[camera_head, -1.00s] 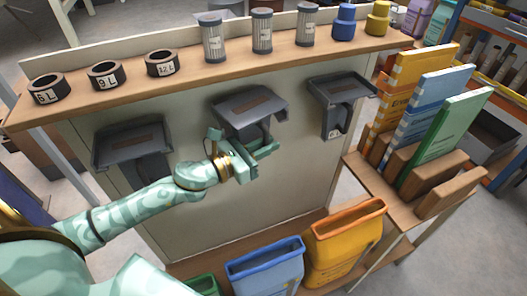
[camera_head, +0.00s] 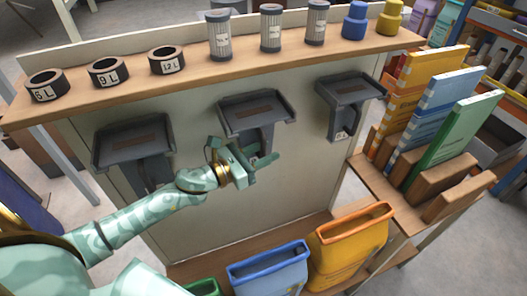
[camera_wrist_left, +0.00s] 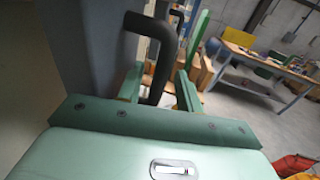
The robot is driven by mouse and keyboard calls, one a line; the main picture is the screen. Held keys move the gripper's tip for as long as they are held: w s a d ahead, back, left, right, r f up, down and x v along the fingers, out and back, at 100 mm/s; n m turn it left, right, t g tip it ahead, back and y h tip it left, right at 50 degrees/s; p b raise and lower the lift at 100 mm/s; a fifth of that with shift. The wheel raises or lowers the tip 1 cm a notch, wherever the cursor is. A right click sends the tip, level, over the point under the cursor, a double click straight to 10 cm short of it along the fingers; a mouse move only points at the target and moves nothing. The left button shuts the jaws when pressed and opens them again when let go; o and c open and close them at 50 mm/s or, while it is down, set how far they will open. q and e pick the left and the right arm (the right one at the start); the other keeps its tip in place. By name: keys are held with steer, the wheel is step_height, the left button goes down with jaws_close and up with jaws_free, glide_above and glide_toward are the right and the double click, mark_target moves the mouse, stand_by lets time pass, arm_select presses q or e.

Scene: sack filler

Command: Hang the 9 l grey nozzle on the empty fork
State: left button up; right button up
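Three grey spout-like pieces hang on the pale panel: a left one (camera_head: 134,141), a middle one (camera_head: 256,106) and a right one (camera_head: 349,92). The right one bears a small label that looks like 6 L; no label is readable on the others. A dark ring marked 9 L (camera_head: 108,73) lies on the shelf. My left gripper (camera_head: 257,168) is just below the middle grey piece, partly hiding its lower part. In the left wrist view its fingers (camera_wrist_left: 159,92) stand apart, with a dark bent bar (camera_wrist_left: 154,55) between them. My right gripper is out of view.
The wooden shelf (camera_head: 190,76) also holds rings marked 6 L (camera_head: 46,86) and 12 L (camera_head: 166,60), mesh cylinders (camera_head: 271,28) and blue and yellow pieces. Blue (camera_head: 268,270) and orange (camera_head: 350,232) open sacks stand below.

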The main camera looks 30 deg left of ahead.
arm_select(q)
steer(key=shift+a, duration=0.1)
steer(key=b+v, duration=0.2)
steer(key=v, duration=1)
